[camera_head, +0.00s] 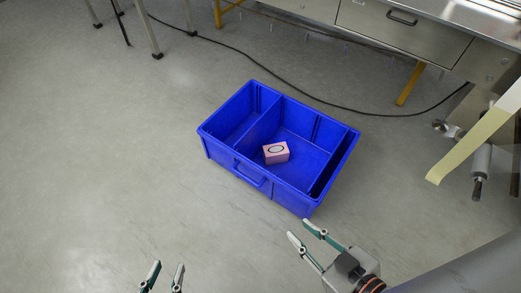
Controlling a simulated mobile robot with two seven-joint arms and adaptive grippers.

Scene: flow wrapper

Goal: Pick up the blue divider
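A blue divider (259,125) stands upright inside the blue crate (224,158) and splits off its left compartment. Another thin blue panel seems to stand close to the crate's right end wall, with a dark narrow gap beside it; I cannot tell whether it is a second divider. My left gripper (167,268) is open and empty at the bottom edge, below and left of the crate. My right gripper (299,229) is open and empty, just below the crate's near right corner and apart from the divider.
A small pink box (276,153) lies in the crate's larger compartment. A black cable (290,93) runs across the floor behind the crate. A metal bench (400,35) with yellow legs stands at the back right. The floor left of the crate is clear.

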